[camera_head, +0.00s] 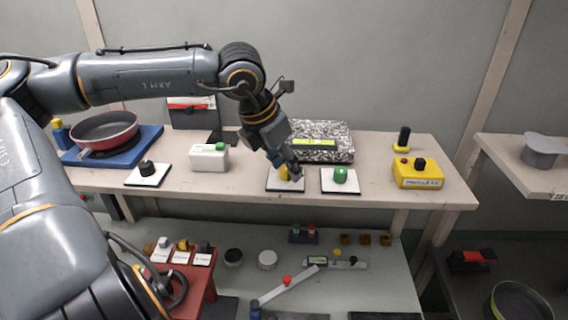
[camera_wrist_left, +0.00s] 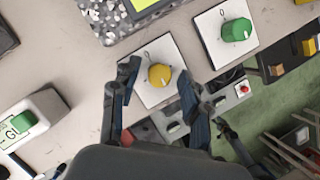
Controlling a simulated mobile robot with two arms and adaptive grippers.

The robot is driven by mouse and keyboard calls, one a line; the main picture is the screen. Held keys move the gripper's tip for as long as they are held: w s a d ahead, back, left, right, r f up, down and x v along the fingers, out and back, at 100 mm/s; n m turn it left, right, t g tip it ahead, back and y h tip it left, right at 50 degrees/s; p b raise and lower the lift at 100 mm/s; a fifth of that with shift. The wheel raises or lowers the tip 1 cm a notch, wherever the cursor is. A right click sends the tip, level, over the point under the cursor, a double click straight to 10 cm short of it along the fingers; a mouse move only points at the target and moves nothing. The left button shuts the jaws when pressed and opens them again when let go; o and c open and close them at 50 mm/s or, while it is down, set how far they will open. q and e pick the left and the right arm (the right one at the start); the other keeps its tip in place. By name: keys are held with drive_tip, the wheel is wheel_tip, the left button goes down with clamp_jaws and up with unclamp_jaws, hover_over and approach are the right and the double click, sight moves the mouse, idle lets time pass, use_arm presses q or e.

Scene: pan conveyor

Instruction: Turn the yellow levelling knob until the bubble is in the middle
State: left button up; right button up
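The yellow levelling knob (camera_head: 284,173) sits on a white square plate (camera_head: 272,187) on the bench, partly hidden by my left gripper (camera_head: 290,170) in the head view. In the left wrist view, the round knob (camera_wrist_left: 159,75) has a small white mark and lies between the spread fingers of my left gripper (camera_wrist_left: 157,70), with a gap on each side. A speckled slab (camera_head: 340,134) behind it bears a yellow-green vial (camera_head: 315,142), also at the top of the left wrist view (camera_wrist_left: 141,4). The bubble cannot be made out. My right gripper is not in view.
A green knob (camera_head: 340,175) on its own plate is close on the right. A white box with a green button (camera_head: 209,157) stands left, beside a black knob (camera_head: 147,168). A yellow box (camera_head: 417,174) is further right. A lower table holds several small items.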

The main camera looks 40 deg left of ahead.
use_arm(q)
drive_tip(key=v, duration=1.2)
drive_tip(key=shift+w, duration=0.1)
idle(0.4)
